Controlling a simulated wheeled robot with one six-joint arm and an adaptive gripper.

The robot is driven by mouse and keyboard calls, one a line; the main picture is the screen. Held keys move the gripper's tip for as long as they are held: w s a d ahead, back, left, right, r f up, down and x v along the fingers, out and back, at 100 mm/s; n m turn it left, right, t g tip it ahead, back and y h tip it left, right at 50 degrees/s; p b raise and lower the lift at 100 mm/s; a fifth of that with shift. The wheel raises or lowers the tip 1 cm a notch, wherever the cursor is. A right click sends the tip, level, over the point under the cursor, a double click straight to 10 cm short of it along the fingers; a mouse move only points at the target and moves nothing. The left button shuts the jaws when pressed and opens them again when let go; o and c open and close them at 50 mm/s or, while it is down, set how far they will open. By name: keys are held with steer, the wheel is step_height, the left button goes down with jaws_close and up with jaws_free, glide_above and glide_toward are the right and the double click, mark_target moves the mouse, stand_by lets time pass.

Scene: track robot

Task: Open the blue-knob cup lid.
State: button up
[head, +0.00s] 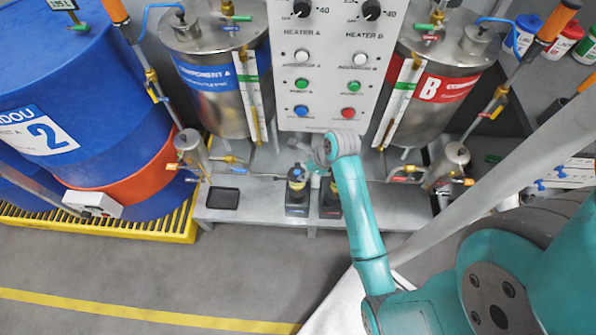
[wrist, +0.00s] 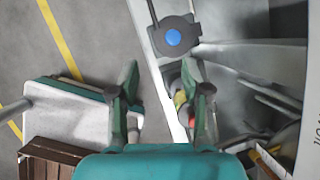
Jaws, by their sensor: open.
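A dark round cup lid with a blue knob (wrist: 173,37) shows at the top of the wrist view. It looks closed, and a dark bar or handle runs up from it. My gripper (wrist: 162,98) is open, with its two fingers apart and nothing between them. The blue knob lies beyond the fingertips, apart from them. In the head view, two small dark cups stand side by side on the grey bench; the left cup (head: 297,198) is clearer, and the right cup (head: 330,205) is partly hidden by my arm.
A control panel (head: 330,70) stands behind the cups, between steel tank A (head: 215,105) and steel tank B (head: 425,110). A black tray (head: 223,198) lies on the bench, left of the cups. A blue drum (head: 70,80) stands at the left. The floor in front is clear.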

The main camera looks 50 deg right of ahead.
mark_target(298, 172)
steer(key=shift+m, duration=0.8)
steer(key=x, duration=0.3)
steer(key=d+x, duration=0.1)
steer(key=x, duration=0.5)
steer(key=shift+w+d+f, duration=0.15)
steer(key=shift+w+d, duration=0.25)
steer(key=shift+w, duration=0.1)
steer(key=shift+g, duration=0.3)
jaws_close()
